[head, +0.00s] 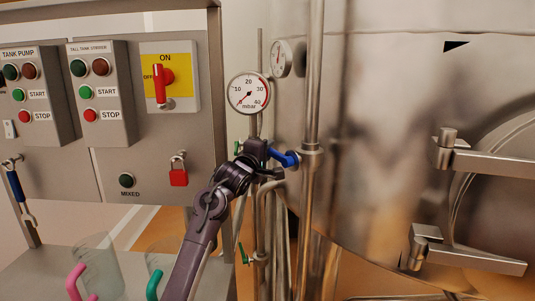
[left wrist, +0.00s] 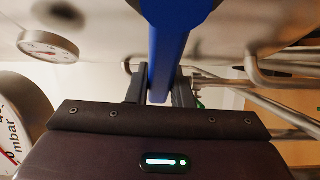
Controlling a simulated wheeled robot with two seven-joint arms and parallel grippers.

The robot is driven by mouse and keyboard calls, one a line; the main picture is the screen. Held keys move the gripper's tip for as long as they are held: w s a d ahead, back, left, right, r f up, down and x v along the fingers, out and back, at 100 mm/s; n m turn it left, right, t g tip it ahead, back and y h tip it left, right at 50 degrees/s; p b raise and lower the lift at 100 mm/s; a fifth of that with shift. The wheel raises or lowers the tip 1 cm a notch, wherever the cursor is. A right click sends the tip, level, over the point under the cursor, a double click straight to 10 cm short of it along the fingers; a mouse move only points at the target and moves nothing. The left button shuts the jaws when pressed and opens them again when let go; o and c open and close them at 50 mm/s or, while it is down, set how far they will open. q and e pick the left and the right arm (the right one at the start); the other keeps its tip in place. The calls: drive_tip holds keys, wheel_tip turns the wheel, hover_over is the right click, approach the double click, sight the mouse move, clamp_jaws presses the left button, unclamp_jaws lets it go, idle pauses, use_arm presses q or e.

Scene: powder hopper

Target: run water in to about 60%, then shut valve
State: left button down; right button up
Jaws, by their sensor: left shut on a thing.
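A blue valve handle (head: 287,159) sits on the pipework in front of the steel vessel (head: 390,130). My left gripper (head: 266,154) is shut on this handle and hides part of it and the valve body. In the left wrist view the blue handle (left wrist: 170,48) runs between the two dark fingers (left wrist: 159,88). A round mbar gauge (head: 249,93) stands just above the gripper, its needle pointing to the lower left. I see no readable water level. My right gripper is not in view.
A control panel (head: 120,160) with START and STOP buttons, a red switch (head: 160,84) and a red padlock (head: 178,177) stands left. Green handles (head: 243,253) are on nearby pipes. Clear jugs (head: 98,262) stand below. A vertical pipe (head: 312,90) rises close right of the handle.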

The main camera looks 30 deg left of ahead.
sight(273, 149)
use_arm(q)
drive_tip(key=r+m+t, duration=0.1)
drive_tip(key=m, duration=0.1)
drive_tip(key=d+r+m+t+b, duration=0.1)
drive_tip(key=r+m, duration=0.1)
drive_tip(key=shift+s+r+m+h, duration=0.1)
drive_tip(key=shift+s+m+h, duration=0.05)
drive_tip(key=shift+m+h, duration=0.2)
drive_tip(key=shift+s+d+r+m+t+h+b, duration=0.1)
drive_tip(key=shift+d+r+m+t+h+b, duration=0.2)
drive_tip(key=shift+m, duration=0.35)
drive_tip(key=shift+s+d+r+m+t+h+b, duration=0.15)
drive_tip(key=shift+r+m+t, duration=0.25)
drive_tip(key=shift+m, duration=0.2)
drive_tip(key=shift+d+r+m, duration=0.1)
drive_tip(key=shift+r+m, duration=0.05)
drive_tip(key=shift+m, duration=0.25)
drive_tip(key=c, duration=1.3)
unclamp_jaws()
drive_tip(key=shift+r, duration=0.1)
drive_tip(key=shift+b+v, duration=1.4)
drive_tip(key=shift+v, duration=2.5)
